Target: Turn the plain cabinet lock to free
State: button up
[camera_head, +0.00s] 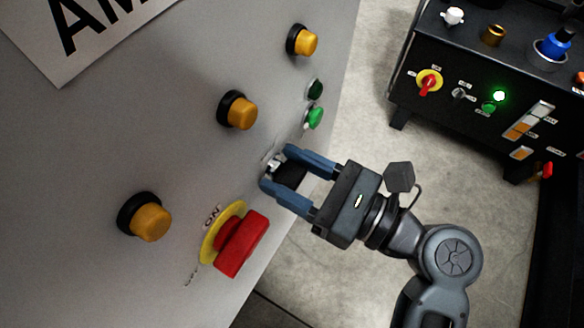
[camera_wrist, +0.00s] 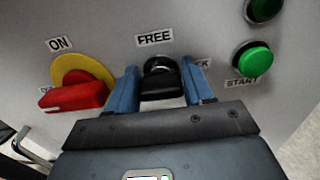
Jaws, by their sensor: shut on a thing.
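The cabinet lock is a black knob (camera_wrist: 160,82) with a silver collar, mounted on the grey panel below a FREE label (camera_wrist: 154,39). A second label to its right is mostly hidden by a finger; only its end shows. My gripper (camera_wrist: 161,74) has its two blue fingers shut on the knob, one on each side. In the head view my gripper (camera_head: 277,171) reaches the panel from the right, and the knob shows dark between the fingers. Which way the knob points is hard to tell.
A red rotary switch (camera_head: 241,244) on a yellow plate sits close beside my gripper. A green START button (camera_head: 314,117) is on the other side. Several amber buttons (camera_head: 239,111) stick out from the panel. A black console (camera_head: 480,85) stands at the upper right.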

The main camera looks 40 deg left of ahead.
jog(key=shift+n+p, duration=0.4)
jog(key=shift+p, duration=0.05)
jog(key=n+p, duration=0.2)
jog(key=shift+s+r+n, duration=0.1)
jog(key=shift+s+n, duration=0.05)
jog(key=shift+n, duration=0.25)
jog(key=n+p, duration=0.1)
jog(key=n, duration=0.3)
jog(key=shift+f+n+p, duration=0.2)
jog(key=shift+n+p, duration=0.1)
jog(key=shift+p, duration=0.1)
jog(key=n, duration=0.4)
jog(key=shift+s+f+n, duration=0.15)
jog(key=shift+f+n, duration=0.05)
jog(key=shift+n, duration=0.1)
jog(key=n+b, duration=0.2)
jog(key=n, duration=0.3)
jog(key=shift+f, duration=0.1)
jog(key=shift+n, duration=0.3)
jog(key=o, duration=1)
jog(key=shift+c, duration=0.2)
